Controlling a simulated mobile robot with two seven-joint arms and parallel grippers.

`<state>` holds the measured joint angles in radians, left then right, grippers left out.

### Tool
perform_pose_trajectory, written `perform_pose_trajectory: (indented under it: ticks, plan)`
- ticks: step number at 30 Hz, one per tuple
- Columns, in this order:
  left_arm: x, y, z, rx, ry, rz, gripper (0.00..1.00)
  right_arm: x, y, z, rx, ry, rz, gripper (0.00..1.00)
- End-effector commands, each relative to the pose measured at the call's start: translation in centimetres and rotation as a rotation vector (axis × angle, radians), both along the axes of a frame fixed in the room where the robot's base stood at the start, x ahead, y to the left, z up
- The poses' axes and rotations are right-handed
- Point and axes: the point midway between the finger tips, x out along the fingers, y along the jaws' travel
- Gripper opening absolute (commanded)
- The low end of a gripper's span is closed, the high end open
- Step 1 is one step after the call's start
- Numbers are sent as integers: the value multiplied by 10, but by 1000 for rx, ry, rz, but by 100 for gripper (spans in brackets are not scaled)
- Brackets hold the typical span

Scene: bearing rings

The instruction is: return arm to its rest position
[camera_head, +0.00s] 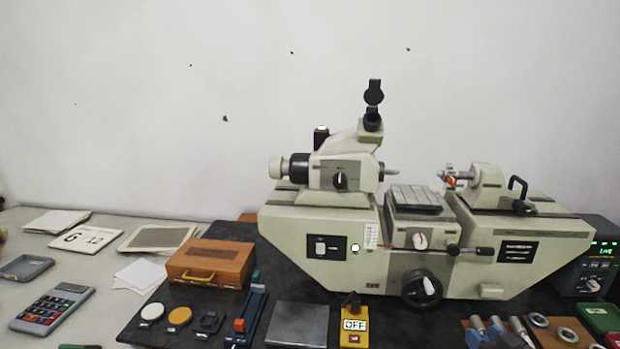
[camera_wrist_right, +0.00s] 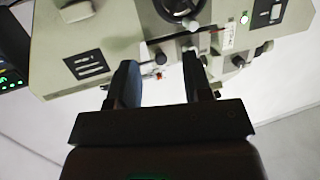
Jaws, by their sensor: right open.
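My right gripper (camera_wrist_right: 160,66) shows in the right wrist view, its two dark fingers apart with nothing between them. Beyond the fingertips is the front of the cream measuring machine (camera_wrist_right: 120,35), seen upside down. The same machine (camera_head: 330,240) stands on the dark mat in the head view. I cannot make out the right gripper clearly in the head view. My left gripper is in neither view. Metal rings lie at the lower right, among them one ring (camera_head: 538,320) and another (camera_head: 567,335).
A wooden case (camera_head: 210,263), a grey plate (camera_head: 298,325) and a yellow OFF switch box (camera_head: 354,325) sit before the machine. A display unit (camera_head: 590,265) stands at right. A calculator (camera_head: 52,308) and papers lie at left.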

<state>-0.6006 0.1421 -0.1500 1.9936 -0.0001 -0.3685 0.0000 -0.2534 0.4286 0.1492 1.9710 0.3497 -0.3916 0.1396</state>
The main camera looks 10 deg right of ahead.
Motion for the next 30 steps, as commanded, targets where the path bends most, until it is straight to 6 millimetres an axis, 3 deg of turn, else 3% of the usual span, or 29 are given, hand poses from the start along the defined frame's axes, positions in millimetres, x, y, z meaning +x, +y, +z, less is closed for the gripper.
perform_pose_trajectory:
  ticks: [1,6,13,15,19,30]
  plan:
    - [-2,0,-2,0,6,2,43,-14,19,-25,-60,43,17,45]
    - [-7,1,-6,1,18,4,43,-62,84,-91,-205,162,83,45]
    - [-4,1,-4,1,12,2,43,-126,157,-146,-144,283,124,45]
    - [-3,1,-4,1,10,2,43,-141,166,-156,-114,310,122,45]
    - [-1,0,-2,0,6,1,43,-155,167,-164,-98,337,110,45]
    - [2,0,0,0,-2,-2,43,-157,166,-165,-98,341,109,45]
